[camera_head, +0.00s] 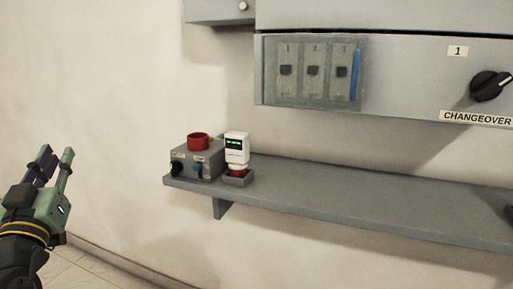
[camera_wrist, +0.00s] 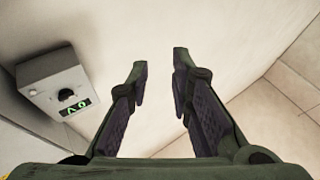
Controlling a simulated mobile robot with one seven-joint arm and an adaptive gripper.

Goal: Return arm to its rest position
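My gripper (camera_head: 56,160) is at the lower left in the head view, raised and apart from the shelf and the wall panel. Its green fingers also show in the wrist view (camera_wrist: 160,75). They stand apart with a gap between them, and only pale wall shows in the gap. My gripper is open and holds nothing. The rest of my arm is mostly outside the head view.
A grey shelf (camera_head: 350,205) holds a grey box with a red top (camera_head: 198,155) and a white device with a green display (camera_head: 237,150). Above is a changeover cabinet (camera_head: 410,75) with a black knob (camera_head: 490,86). A small wall box (camera_wrist: 62,85) shows left in the wrist view.

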